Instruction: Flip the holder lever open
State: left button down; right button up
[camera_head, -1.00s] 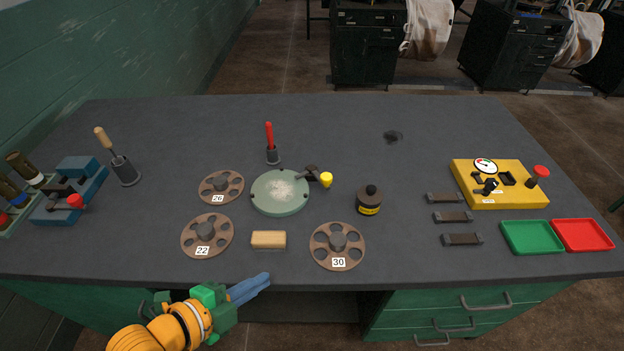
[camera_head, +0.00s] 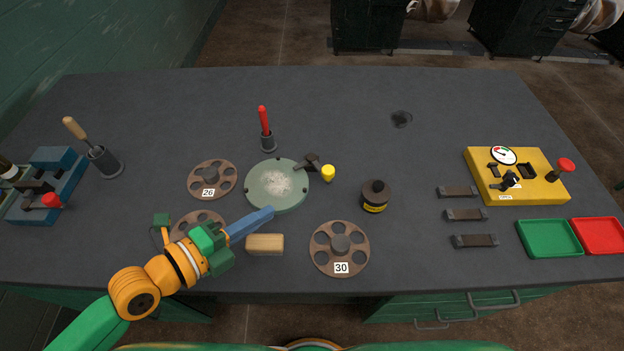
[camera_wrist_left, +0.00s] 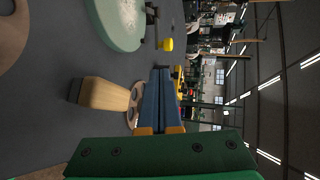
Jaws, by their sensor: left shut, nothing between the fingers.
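A round pale green holder (camera_head: 277,187) with light powder at its middle lies on the table. A dark lever (camera_head: 309,162) sits at its upper right edge, with a yellow knob (camera_head: 328,172) at the lever's end. My left gripper (camera_head: 268,214) reaches over the table from the left. Its blue fingers are shut and empty, with the tips just below the holder in the head view, apart from the lever. In the left wrist view the fingers (camera_wrist_left: 160,72) point toward the yellow knob (camera_wrist_left: 166,45), and the holder (camera_wrist_left: 118,22) is at upper left. My right gripper is not seen.
A wooden block (camera_head: 265,244) lies just below my left fingers. Spoked discs marked 26 (camera_head: 211,178) and 30 (camera_head: 339,248) flank the holder, another is partly behind my arm. A red-handled tool (camera_head: 264,121) and a black bottle (camera_head: 375,195) stand nearby.

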aim_at(323, 177)
pick_arm(q)
jog(key=p+x, duration=0.1)
jog(key=x, duration=0.3)
jog(key=p+x, duration=0.1)
jog(key=x, duration=0.4)
jog(key=r+p+x, duration=0.1)
jog(key=x, duration=0.3)
jog(key=shift+w+d, duration=0.25)
jog(key=shift+w, duration=0.05)
